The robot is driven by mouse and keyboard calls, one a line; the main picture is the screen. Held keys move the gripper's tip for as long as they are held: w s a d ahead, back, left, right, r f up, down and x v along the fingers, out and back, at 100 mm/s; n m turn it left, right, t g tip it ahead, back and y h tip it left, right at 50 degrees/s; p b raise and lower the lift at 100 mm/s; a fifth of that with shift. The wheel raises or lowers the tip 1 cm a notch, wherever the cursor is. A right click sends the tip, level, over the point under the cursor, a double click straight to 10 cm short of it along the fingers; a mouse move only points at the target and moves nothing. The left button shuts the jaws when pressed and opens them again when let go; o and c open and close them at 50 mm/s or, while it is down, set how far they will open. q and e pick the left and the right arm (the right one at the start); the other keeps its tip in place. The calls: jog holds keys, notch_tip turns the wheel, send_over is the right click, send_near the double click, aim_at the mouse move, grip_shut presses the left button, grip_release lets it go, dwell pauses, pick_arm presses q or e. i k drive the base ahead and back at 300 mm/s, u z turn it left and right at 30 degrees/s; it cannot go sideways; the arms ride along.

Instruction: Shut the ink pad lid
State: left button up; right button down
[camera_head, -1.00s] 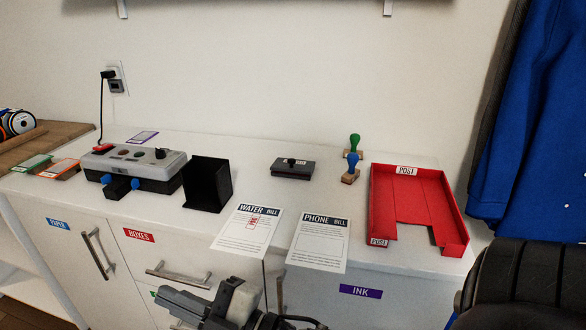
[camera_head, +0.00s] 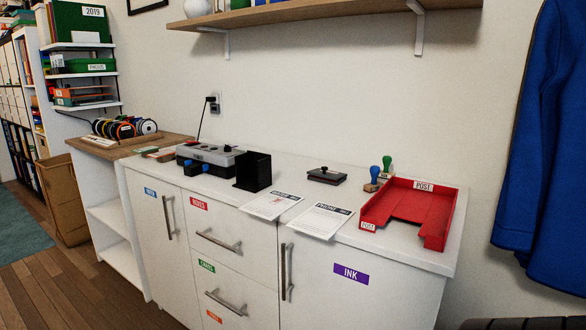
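The ink pad (camera_head: 326,175) is a small dark flat box with a little knob on top. It sits on the white cabinet top, left of two stamps. Its lid looks down over the base, but at this size I cannot tell whether it is fully shut. Neither of my grippers is in view, and nothing touches the ink pad.
Right of the pad stand a blue-handled stamp (camera_head: 374,178), a green-handled stamp (camera_head: 387,167) and a red post tray (camera_head: 403,212). Two bills lie in front, the phone bill (camera_head: 320,220) nearer. A black holder (camera_head: 254,172) stands left. A shelf (camera_head: 330,13) hangs above.

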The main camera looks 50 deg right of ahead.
aim_at(324, 172)
jog(key=z, duration=0.8)
jog(key=i, duration=0.3)
jog(key=z, duration=0.05)
